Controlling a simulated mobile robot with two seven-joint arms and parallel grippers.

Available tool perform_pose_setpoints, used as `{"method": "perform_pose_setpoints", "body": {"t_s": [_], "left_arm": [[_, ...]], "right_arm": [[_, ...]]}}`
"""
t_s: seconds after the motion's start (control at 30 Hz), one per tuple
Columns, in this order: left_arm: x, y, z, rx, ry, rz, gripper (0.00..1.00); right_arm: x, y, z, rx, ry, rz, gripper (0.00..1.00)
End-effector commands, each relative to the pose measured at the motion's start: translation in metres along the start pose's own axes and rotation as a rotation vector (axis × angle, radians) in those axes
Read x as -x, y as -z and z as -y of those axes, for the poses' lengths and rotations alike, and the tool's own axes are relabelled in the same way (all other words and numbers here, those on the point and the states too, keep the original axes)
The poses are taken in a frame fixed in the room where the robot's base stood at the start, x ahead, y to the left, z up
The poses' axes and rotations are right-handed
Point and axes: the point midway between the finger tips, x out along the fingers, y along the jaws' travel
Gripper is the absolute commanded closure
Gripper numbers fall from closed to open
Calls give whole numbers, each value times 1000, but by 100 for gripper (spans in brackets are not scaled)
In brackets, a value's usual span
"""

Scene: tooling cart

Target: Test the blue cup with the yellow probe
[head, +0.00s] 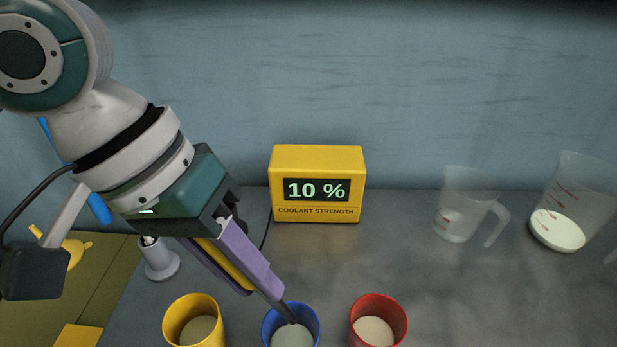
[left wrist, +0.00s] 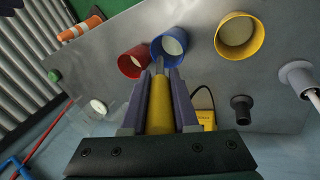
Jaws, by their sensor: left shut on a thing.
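The blue cup (head: 314,318) stands at the front of the grey cart top and holds pale liquid; it also shows in the left wrist view (left wrist: 155,52). My left gripper (head: 262,283) is shut on the yellow probe (head: 236,272), which shows between the fingers in the left wrist view (left wrist: 160,105). The probe slants down to the right, and its dark tip reaches inside the blue cup's mouth. Whether the tip touches the liquid is hard to tell. The yellow meter (head: 317,160) behind reads "10 %", labelled coolant strength. My right gripper is not in view.
A yellow cup (head: 174,325) and a red cup (head: 398,318) flank the blue cup closely, both with pale liquid. A grey holder (head: 162,264) stands at left. Two clear jugs (head: 450,205) (head: 592,190) stand at right. The cart's middle right is clear.

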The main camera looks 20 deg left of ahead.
Motion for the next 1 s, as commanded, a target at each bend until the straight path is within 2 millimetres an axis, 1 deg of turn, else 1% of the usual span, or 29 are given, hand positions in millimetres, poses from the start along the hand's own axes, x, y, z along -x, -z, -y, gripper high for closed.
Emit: {"method": "perform_pose_setpoints", "body": {"t_s": [0.03,0.1,0.17,0.63,0.8,1.0], "left_arm": [[-9,-1,4,0,0,-1,100],[-14,-2,6,1,0,-1,100],[-18,-2,7,2,0,1,100],[-65,-8,25,2,-2,2,100],[-73,-9,29,2,-1,2,100],[-75,-9,30,1,1,2,100]], "right_arm": [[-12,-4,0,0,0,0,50],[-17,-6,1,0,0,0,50],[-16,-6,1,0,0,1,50],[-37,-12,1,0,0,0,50],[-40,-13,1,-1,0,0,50],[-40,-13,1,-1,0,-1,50]]}}
